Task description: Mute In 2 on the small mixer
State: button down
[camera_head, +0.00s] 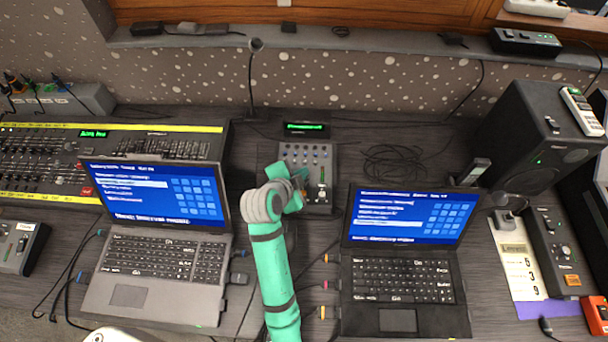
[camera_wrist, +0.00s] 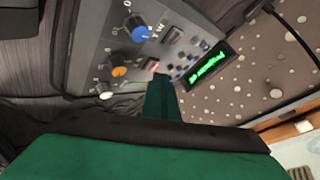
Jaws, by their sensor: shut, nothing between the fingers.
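The small mixer (camera_head: 322,158) stands at the back middle of the desk, between the two laptops. It is a grey box with rows of small knobs, a white-capped control at its lower right and a green-lit display (camera_head: 305,129) behind it. My gripper (camera_head: 302,174) is over the mixer's left and front part and hides some of it. In the wrist view the shut, empty green fingers (camera_wrist: 160,90) end close to a small switch with a red light (camera_wrist: 152,65). A blue knob (camera_wrist: 136,28) and an orange knob (camera_wrist: 120,72) are nearby. I cannot tell whether the fingertip touches the panel, nor read the labels.
A silver laptop (camera_head: 165,265) is at the left and a black laptop (camera_head: 402,280) at the right. A large mixing desk (camera_head: 150,140) lies far left, a black speaker (camera_head: 530,140) right. A coiled cable (camera_head: 395,165) lies right of the mixer.

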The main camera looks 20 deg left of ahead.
jog(key=shift+r, duration=0.1)
jog(key=shift+s+d+r, duration=0.1)
jog(key=shift+s+r, duration=0.05)
jog(key=shift+r, duration=1.3)
jog(key=shift+s+r, duration=0.1)
jog(key=shift+r, duration=1.35)
